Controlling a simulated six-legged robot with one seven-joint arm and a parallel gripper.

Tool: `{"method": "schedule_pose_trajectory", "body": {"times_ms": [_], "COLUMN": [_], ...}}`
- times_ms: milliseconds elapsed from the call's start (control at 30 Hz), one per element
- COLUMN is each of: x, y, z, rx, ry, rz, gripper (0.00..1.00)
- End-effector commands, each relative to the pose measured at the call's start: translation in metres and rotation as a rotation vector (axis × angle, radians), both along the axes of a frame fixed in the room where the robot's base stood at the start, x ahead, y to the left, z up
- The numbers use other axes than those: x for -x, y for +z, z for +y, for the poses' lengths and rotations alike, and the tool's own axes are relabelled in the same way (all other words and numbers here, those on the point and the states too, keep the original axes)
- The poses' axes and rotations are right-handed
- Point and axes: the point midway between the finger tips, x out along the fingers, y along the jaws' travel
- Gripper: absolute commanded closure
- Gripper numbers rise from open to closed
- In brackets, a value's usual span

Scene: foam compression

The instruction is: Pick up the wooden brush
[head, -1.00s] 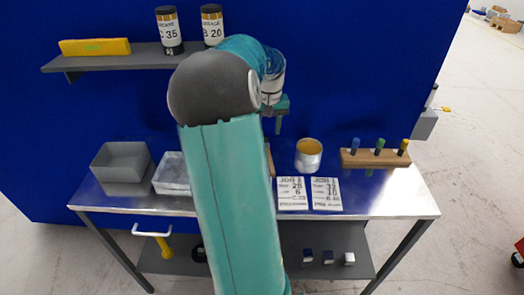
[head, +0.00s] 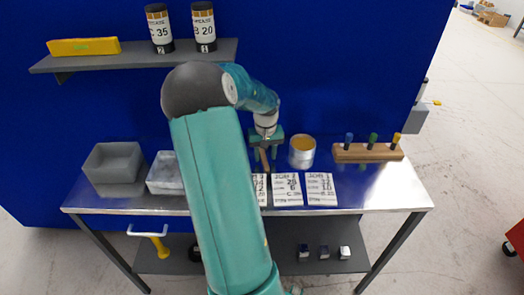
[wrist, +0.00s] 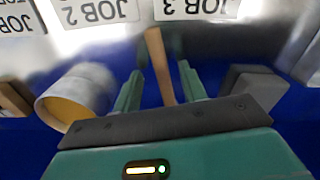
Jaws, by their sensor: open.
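The wooden brush shows as a tan wooden handle (wrist: 158,58) in the wrist view, standing between my two fingers. The rest of it is hidden behind my gripper's body. In the head view a small part of the handle (head: 264,160) shows at my gripper. My gripper (wrist: 161,80) is open, with one green finger on each side of the handle; gaps show on both sides. In the head view my gripper (head: 265,151) hangs down over the back of the bench, left of the round tin.
The tin (head: 302,152) stands close on the right, with a wooden marker block (head: 367,152) beyond it. White job cards (head: 287,189) lie in front. Grey bins (head: 113,163) stand at the left. A shelf (head: 120,60) with jars is above, on the blue wall.

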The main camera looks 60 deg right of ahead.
Motion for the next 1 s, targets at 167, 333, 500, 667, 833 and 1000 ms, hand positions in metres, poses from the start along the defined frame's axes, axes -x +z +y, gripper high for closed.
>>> {"method": "schedule_pose_trajectory", "body": {"times_ms": [167, 333, 500, 667, 833, 1000], "x": [-0.0017, -0.0018, -0.0017, -0.0018, -0.0016, -0.0002], "y": [-0.0117, -0.0112, -0.0111, -0.0109, -0.0103, -0.0044], "z": [0.0001, 0.0002, 0.0002, 0.0001, 0.0003, 0.0029], "rx": [0.001, 0.001, 0.001, 0.001, 0.002, 0.002], "ry": [0.002, 0.002, 0.002, 0.002, 0.002, 0.001], "rz": [-0.001, -0.001, -0.001, -0.001, -0.001, -0.001], "gripper": [0.58, 0.64, 0.97, 1.00, 1.00, 1.00]}}
